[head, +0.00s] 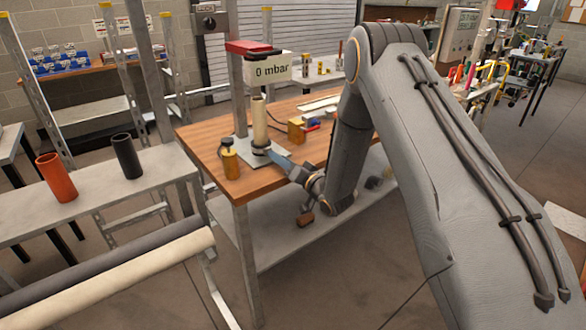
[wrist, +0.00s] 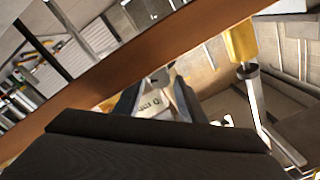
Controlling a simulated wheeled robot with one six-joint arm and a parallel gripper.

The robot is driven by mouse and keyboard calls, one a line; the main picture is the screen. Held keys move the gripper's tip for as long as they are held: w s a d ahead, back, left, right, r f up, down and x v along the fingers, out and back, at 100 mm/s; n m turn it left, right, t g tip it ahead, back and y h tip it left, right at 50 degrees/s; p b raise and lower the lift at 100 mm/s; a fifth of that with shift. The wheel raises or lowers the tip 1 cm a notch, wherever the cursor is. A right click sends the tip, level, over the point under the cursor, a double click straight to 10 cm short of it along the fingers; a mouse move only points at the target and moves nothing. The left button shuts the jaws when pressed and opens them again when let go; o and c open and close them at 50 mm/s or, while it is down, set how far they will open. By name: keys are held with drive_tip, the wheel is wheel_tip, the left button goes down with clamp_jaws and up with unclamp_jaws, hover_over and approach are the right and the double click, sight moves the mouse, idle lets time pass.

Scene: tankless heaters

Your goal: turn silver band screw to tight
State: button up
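A cream upright tube (head: 260,122) stands on a pale plate on the wooden bench in the head view. A dark band (head: 261,147) goes around its lower part. The silver screw is too small to make out in the head view. My gripper (head: 272,156) reaches in from the right, its fingertips close to the band; I cannot tell if they touch it. In the wrist view, the two fingers of my gripper (wrist: 157,80) stand apart, with a pale label showing between them. Small grey and dark parts show at the tips, but I cannot identify them.
A "0 mbar" display (head: 271,69) hangs on the stand above the tube. A brass block (head: 296,130) with a red handle lies behind. An orange tube (head: 56,178) and a black tube (head: 126,156) stand on the left bench.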

drive_tip(key=shift+f, duration=0.15)
drive_tip(key=n+p, duration=0.2)
drive_tip(key=n, duration=0.4)
drive_tip(key=n+p, duration=0.2)
drive_tip(key=n, duration=0.1)
drive_tip(key=shift+r, duration=0.25)
drive_tip(key=s+d+f+m+g+h+b, duration=0.1)
drive_tip(key=s+d+m+g+h+b, duration=0.1)
drive_tip(key=s+d+h+b, duration=0.3)
drive_tip(key=s+d+f+m+g+h+b, duration=0.2)
drive_tip(key=s+d+g+h+b, duration=0.3)
drive_tip(key=s+d, duration=0.6)
drive_tip(key=shift+s+d+f+m+b, duration=0.5)
drive_tip(key=shift+s+b, duration=0.85)
drive_tip(key=shift+s, duration=2.15)
drive_tip(key=shift+r, duration=0.2)
